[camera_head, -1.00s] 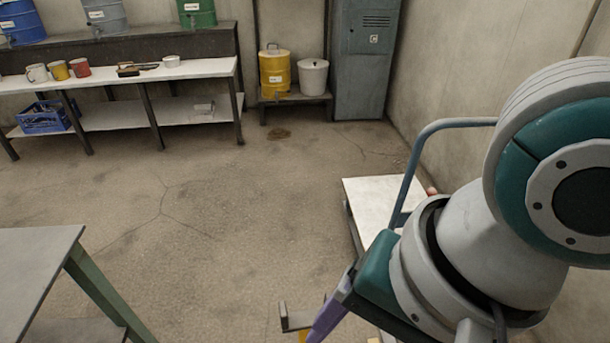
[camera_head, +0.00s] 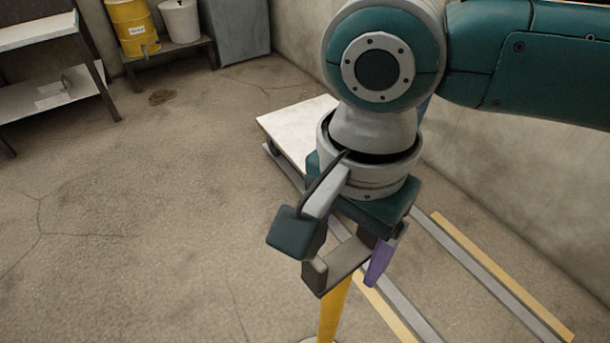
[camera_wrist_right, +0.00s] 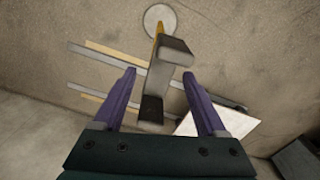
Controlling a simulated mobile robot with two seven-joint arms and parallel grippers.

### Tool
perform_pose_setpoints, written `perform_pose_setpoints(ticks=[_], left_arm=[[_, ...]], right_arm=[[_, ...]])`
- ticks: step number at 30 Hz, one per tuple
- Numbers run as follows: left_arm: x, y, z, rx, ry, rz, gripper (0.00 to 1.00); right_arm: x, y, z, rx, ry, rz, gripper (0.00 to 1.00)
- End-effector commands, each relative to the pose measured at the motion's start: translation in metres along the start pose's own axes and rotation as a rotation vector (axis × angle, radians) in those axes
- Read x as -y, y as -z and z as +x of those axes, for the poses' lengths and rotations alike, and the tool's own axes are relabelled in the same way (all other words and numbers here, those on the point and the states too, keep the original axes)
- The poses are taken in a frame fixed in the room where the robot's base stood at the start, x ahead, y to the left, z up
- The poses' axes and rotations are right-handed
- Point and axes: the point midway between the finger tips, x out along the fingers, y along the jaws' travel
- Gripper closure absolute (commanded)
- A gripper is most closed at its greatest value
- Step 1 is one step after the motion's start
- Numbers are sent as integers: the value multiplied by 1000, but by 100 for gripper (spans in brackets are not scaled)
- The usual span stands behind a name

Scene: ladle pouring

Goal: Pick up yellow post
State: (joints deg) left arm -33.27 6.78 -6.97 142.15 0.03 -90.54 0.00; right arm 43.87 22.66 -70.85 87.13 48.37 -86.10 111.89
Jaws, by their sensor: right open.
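The yellow post (camera_head: 333,312) stands at the bottom of the head view, topped by a grey U-shaped bracket (camera_head: 342,264). In the right wrist view, the bracket (camera_wrist_right: 165,75) fills the middle, with a bit of the yellow post (camera_wrist_right: 159,32) and its round pale base (camera_wrist_right: 160,18) beyond. My right gripper (camera_head: 375,275) is right at the bracket in the head view; one purple finger shows. In the right wrist view my right gripper (camera_wrist_right: 160,74) is open, with the bracket between its purple fingers in the picture. Whether they touch cannot be told. My left gripper is out of view.
A white-topped platform (camera_head: 295,125) lies behind my right wrist. Grey and yellow strips (camera_head: 490,270) run along the floor by the right wall. A yellow drum (camera_head: 133,25) and a white bucket (camera_head: 180,20) stand on a low stand. The floor at left is clear.

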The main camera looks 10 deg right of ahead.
Motion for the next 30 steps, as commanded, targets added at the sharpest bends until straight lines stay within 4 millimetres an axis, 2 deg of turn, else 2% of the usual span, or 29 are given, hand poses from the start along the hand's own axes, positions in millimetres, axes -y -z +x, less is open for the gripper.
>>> perform_pose_setpoints(ticks=[3,7,10,17,30], left_arm=[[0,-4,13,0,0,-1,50],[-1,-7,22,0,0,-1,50],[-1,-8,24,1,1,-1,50],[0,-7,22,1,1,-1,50],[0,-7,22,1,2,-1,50]], right_arm=[[-1,-3,23,-1,-1,-2,26],[-1,-4,42,-1,-2,-1,26],[-1,-4,48,0,-1,-2,26],[-1,-4,48,0,0,-2,26],[-1,-4,48,0,0,-2,74]])
